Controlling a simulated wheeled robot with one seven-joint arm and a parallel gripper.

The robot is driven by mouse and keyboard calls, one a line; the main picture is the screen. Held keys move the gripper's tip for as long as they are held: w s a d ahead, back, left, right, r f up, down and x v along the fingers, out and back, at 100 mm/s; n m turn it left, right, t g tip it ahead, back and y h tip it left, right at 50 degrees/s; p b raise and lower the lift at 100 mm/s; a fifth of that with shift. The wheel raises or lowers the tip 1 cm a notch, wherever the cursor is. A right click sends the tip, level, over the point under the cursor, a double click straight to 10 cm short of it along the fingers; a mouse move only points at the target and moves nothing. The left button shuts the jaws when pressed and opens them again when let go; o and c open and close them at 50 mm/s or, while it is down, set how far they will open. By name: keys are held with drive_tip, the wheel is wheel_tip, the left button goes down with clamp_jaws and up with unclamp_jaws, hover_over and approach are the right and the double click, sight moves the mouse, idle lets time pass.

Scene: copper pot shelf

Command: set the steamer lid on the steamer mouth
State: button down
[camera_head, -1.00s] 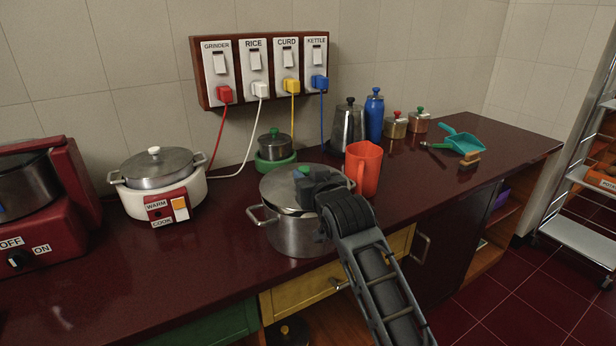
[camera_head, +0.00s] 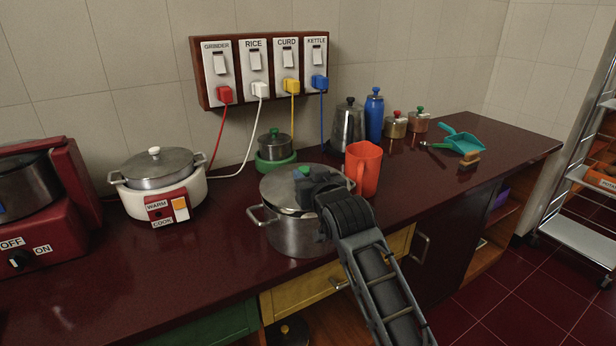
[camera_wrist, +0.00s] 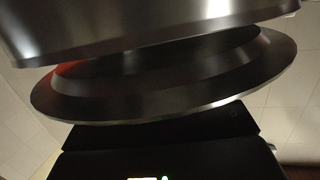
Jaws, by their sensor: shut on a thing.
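The steamer (camera_head: 288,236) is a steel pot with side handles, standing on the dark red counter left of the red jug. The steel steamer lid (camera_head: 278,190) with a green knob is over the steamer's mouth. My gripper (camera_head: 306,180) is shut on the lid's knob from the right and hides part of the lid's top. In the wrist view a wide, flanged steel disc (camera_wrist: 150,95), which looks like the lid, lies close to a larger steel surface (camera_wrist: 130,28). I cannot tell whether the lid rests fully on the rim.
The red jug (camera_head: 364,168) stands close behind and right of the steamer. A white rice cooker (camera_head: 135,200) is at the left, and a small pot (camera_head: 275,147) on a green base stands behind. The counter (camera_head: 150,275) is clear at the front left.

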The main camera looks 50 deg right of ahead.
drive_tip(key=shift+f+b, duration=0.5)
drive_tip(key=shift+f, duration=0.5)
idle(2.0)
drive_tip(key=c, duration=0.7)
unclamp_jaws()
drive_tip(key=b+v, duration=0.1)
drive_tip(key=v, duration=0.7)
drive_tip(key=shift+f, duration=0.1)
